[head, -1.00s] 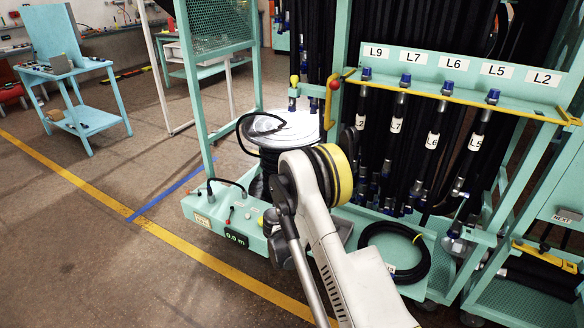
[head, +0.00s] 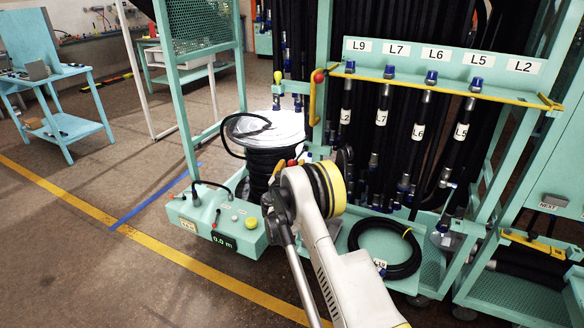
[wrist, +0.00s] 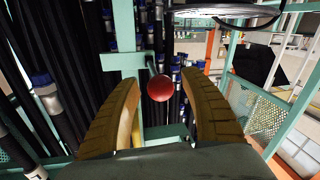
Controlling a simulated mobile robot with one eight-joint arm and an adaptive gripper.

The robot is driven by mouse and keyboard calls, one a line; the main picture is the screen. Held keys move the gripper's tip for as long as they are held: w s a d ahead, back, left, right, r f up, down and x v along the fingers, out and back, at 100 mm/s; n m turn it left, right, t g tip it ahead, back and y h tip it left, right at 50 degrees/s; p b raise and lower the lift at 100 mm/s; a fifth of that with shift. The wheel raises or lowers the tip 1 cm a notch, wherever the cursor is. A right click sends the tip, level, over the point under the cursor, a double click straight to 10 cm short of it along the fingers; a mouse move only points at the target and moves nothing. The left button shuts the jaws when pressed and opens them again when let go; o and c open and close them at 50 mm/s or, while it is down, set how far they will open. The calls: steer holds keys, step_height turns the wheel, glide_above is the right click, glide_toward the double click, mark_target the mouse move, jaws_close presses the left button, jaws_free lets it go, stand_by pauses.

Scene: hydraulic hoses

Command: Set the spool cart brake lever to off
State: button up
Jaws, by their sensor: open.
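A red ball knob (wrist: 160,88) shows in the middle of the wrist view, in front of a turquoise post. I take it for the brake lever's knob; its stem and its setting cannot be made out. My gripper (wrist: 160,78) is open, its two tan fingers on either side of the knob, with gaps showing. Whether the knob is at fingertip depth is unclear. In the head view my wrist hides most of the gripper, with a small red and yellow patch beside it. The spool cart (head: 182,207) carries a hose spool (head: 275,128) behind my wrist.
A hose rack (head: 440,80) with labelled hoses stands right, with a red-knobbed yellow handle (head: 314,100). A coiled hose (head: 385,262) lies at its base.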

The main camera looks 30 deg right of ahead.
jaws_close()
steer(key=shift+r, duration=0.15)
